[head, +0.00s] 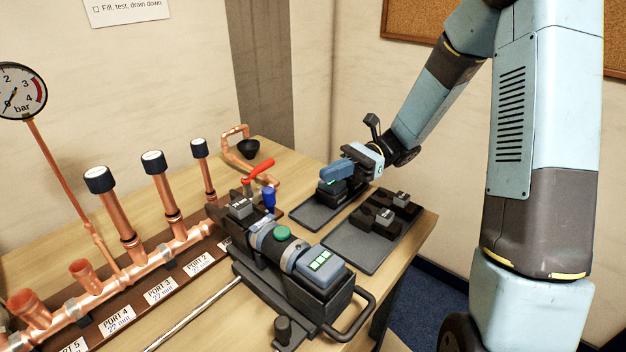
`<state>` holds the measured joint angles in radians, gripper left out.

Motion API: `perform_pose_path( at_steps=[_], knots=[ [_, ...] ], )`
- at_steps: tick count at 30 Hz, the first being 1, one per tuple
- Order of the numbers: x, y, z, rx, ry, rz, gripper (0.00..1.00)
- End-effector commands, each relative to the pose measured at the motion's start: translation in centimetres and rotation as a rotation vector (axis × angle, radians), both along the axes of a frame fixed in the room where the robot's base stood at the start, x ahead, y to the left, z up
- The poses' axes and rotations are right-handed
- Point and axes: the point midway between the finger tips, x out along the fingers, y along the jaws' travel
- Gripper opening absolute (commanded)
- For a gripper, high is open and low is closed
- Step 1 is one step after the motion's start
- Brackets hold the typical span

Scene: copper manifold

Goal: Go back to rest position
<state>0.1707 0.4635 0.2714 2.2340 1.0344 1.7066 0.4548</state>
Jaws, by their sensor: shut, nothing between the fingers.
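My arm comes in from the upper right. My gripper (337,170) is at its end, over the back tray (306,214) on the bench. It is shut and empty.
A black press tool with a green button (282,233) and a grey battery (322,267) lies in front. A second tray (352,247) holds dark jaw-like parts. The copper manifold (150,268), with upright capped pipes and a gauge (20,92), runs along the left. A corkboard hangs behind.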

Motion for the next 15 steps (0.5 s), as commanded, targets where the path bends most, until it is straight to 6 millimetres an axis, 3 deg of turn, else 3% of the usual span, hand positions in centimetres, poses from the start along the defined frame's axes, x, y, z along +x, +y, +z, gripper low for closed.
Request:
perform_pose_path(
  at_steps=[8,15],
  knots=[
    [1.4,-2.0,0.0,-0.002,-0.004,0.0,0.0],
    [-0.5,-2.7,1.0,-0.086,-0.14,0.036,0.0]
  ],
)
